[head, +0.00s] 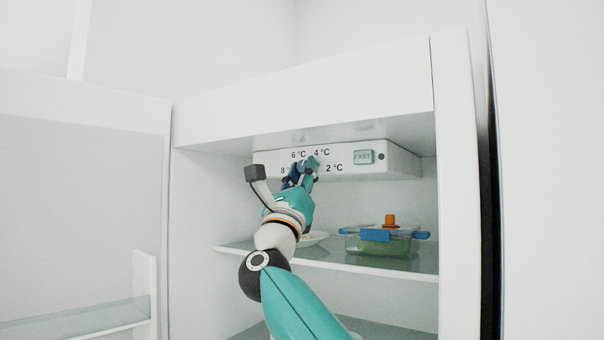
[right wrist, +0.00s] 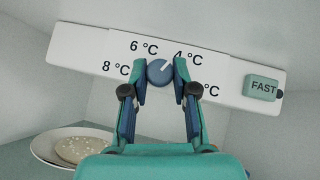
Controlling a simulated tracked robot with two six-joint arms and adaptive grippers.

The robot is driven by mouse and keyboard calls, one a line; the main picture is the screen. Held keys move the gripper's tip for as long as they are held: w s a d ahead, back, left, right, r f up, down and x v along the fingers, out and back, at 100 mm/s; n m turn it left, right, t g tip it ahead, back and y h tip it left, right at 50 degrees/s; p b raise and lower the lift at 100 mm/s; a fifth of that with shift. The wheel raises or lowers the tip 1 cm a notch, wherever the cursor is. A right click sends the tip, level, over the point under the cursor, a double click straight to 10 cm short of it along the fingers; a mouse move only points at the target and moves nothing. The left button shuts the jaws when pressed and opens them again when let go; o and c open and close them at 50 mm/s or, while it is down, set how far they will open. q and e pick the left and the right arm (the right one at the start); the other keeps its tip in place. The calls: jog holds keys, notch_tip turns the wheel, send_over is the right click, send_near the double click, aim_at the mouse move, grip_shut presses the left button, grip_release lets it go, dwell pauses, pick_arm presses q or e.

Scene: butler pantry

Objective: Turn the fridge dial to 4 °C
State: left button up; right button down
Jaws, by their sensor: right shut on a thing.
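The fridge dial (right wrist: 160,72) is a round blue-grey knob with a light pointer line. In the right wrist view the line slants up and right, toward the 4 °C label (right wrist: 188,55). My right gripper (right wrist: 160,70) is shut on the dial, one finger on each side. In the head view my right gripper (head: 304,172) reaches the control panel (head: 400,160) and hides the dial. My left gripper is not in view.
A FAST button (head: 363,157) sits on the panel, right of the dial. Below, a glass shelf (head: 340,262) holds a plate (right wrist: 45,150) with a flat round food and a lidded glass box (head: 385,244) with blue clips. An orange object (head: 390,220) is on the box.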

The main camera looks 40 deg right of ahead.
jog(key=c, duration=0.9)
grip_release()
jog(key=shift+w, duration=0.1)
jog(key=shift+a+f, duration=0.1)
jog(key=shift+f, duration=0.05)
jog(key=v, duration=1.2)
